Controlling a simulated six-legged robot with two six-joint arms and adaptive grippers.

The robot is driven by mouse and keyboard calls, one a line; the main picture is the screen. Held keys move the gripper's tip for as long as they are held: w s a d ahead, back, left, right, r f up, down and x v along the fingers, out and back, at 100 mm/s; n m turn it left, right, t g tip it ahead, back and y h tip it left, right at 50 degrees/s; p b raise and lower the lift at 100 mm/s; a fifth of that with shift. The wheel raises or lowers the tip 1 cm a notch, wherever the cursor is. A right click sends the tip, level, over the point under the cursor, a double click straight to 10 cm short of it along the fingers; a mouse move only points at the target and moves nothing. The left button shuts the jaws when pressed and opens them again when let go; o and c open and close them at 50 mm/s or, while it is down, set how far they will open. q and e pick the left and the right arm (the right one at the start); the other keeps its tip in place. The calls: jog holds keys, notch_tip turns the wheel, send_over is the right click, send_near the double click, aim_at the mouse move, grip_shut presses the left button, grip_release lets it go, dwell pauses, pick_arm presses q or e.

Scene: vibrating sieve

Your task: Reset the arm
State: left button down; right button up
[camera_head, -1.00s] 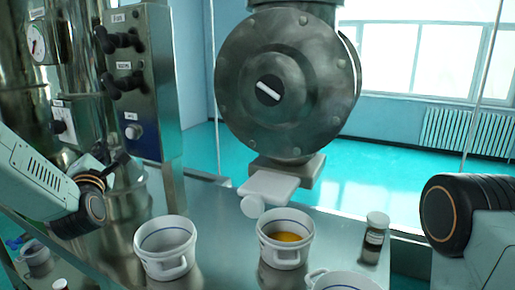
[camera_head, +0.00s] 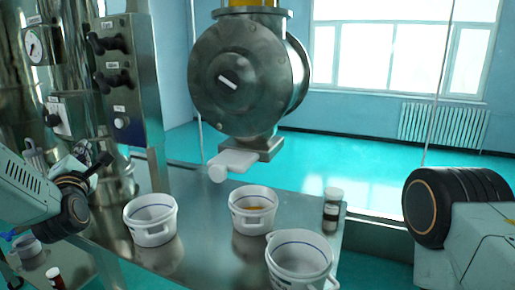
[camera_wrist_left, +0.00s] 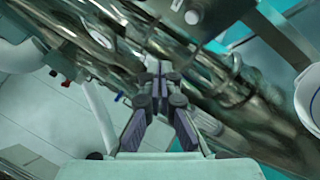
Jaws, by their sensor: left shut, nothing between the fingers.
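My left arm comes in from the left in the head view. Its dark left gripper (camera_head: 96,166) hangs in front of the steel machinery, above and to the left of the buckets. In the left wrist view the two fingers of the left gripper (camera_wrist_left: 160,72) meet at their tips, shut and empty. They point toward shiny steel parts and touch nothing that I can make out. Part of my right arm shows at the right edge of the head view, but its gripper is out of the picture.
A steel table (camera_head: 190,262) carries an empty white bucket (camera_head: 151,229), a bucket with yellow contents (camera_head: 252,219), another white bucket (camera_head: 300,266) and a dark bottle (camera_head: 332,211). A control box (camera_head: 125,75) stands left.

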pick_arm(q)
jog(key=s+d+f+m+g+h+b, duration=0.25)
jog(key=s+d+f+m, duration=0.35)
jog(key=f, duration=0.6)
jog(key=s+d+f+m+g+h+b, duration=0.1)
jog(key=s+d+f+m+g+h, duration=0.2)
jog(key=f+m, duration=0.65)
jog(key=s+d+f+m+g+h+b, duration=0.2)
jog(key=s+d+f+m+g, duration=0.3)
jog(key=f, duration=0.8)
jog(key=s+d+f+m+g+b, duration=0.1)
jog(key=s+f+m+g+b, duration=0.1)
jog(key=s+f, duration=0.6)
jog(key=s+d+f+m+g+b, duration=0.2)
jog(key=s+f, duration=0.6)
jog(key=s, duration=0.6)
jog(key=s+d+f+m+g+b, duration=0.1)
jog(key=s+f+m+g+b, duration=0.3)
jog(key=s+f, duration=0.4)
jog(key=s+b, duration=0.1)
jog(key=s, duration=0.2)
jog(key=shift+s+d, duration=0.2)
jog(key=shift+d, duration=0.05)
pick_arm(e)
notch_tip(320, 180, down, 14)
jog(key=shift+s+f, duration=0.2)
jog(key=shift+s, duration=0.25)
